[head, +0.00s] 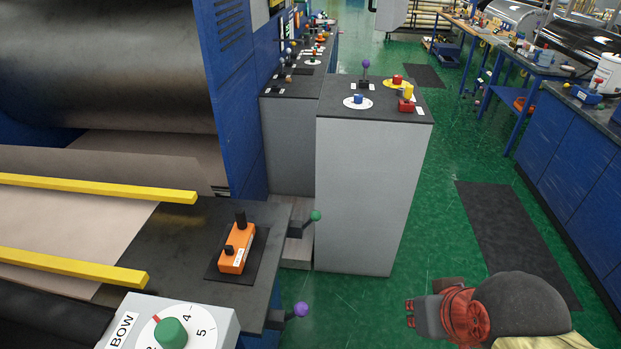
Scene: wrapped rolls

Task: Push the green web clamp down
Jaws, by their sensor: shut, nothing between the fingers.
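The green-knobbed lever (315,216), which looks like the green web clamp, sticks out from the right edge of the dark table. Its dark arm slants up to the right, so the green ball sits above its pivot. My gripper (410,313) is at the lower right over the green floor, with its fingertips pointing left. It is shut and empty. It is apart from the lever, to the right of it and lower in the picture. A similar lever with a purple ball (301,309) sits nearer on the same edge.
An orange box with black knobs (236,248) lies on the table. A dial box with a green knob (170,333) stands in front. Yellow bars (95,187) cross the brown web. A grey cabinet (365,195) stands close behind the green lever.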

